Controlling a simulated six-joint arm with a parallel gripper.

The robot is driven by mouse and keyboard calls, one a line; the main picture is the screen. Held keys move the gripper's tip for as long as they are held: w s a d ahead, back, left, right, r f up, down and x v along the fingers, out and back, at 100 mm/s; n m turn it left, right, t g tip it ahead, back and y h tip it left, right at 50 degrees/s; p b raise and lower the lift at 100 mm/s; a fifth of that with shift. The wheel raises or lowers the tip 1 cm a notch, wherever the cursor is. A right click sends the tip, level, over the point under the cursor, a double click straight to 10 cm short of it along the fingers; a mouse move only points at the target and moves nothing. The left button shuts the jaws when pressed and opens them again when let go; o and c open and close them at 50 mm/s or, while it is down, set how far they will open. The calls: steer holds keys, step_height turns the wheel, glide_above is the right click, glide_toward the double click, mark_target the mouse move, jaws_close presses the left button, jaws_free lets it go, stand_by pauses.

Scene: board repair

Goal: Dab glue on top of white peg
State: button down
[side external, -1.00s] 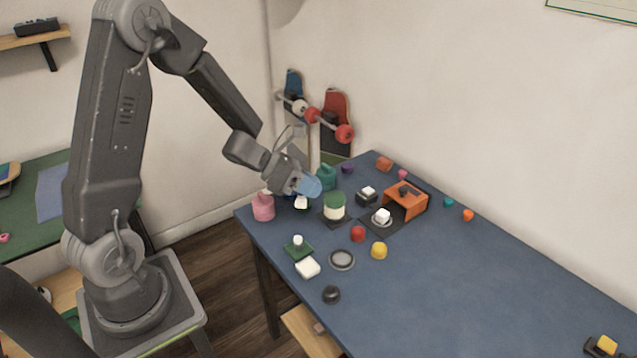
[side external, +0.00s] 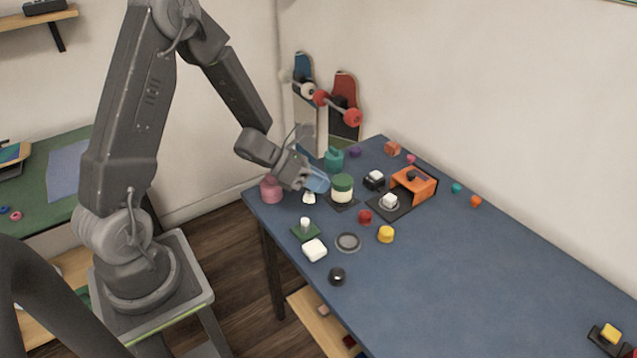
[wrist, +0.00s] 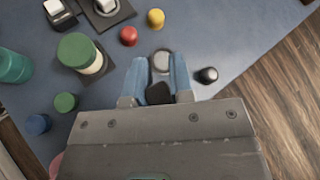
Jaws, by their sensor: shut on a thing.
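The white peg (side external: 305,224) stands upright on a small green plate (side external: 305,235) near the table's left edge. In the wrist view I cannot make out the peg; my gripper and what it holds may hide it. My gripper (side external: 318,182) has light blue fingers and is shut on a small tool, likely the glue applicator. Its dark top (wrist: 158,93) shows between the fingers in the wrist view. Its white lower end (side external: 309,197) shows below the fingers in the side view. The gripper is above and behind the peg, apart from it.
A green-lidded jar (side external: 342,189) stands right of my gripper, a pink bottle (side external: 271,190) left, and a teal bottle (side external: 334,160) behind. A white block (side external: 314,250), grey disc (side external: 348,242) and black knob (side external: 337,277) lie in front. The table's right part is mostly clear.

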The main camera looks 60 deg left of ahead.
mark_target(310, 199)
steer(key=shift+f, duration=3.4)
steer(key=shift+a+f, duration=0.4)
steer(key=shift+f, duration=0.3)
steer(key=shift+a+f, duration=0.1)
steer(key=shift+a, duration=1.4)
steer(key=shift+d+r, duration=0.15)
steer(key=shift+d, duration=0.85)
steer(key=shift+d+r, duration=0.1)
steer(key=shift+d, duration=0.9)
step_height(310, 199, up, 8)
steer(key=shift+f, duration=0.15)
steer(key=shift+f, duration=0.3)
steer(key=shift+r, duration=0.1)
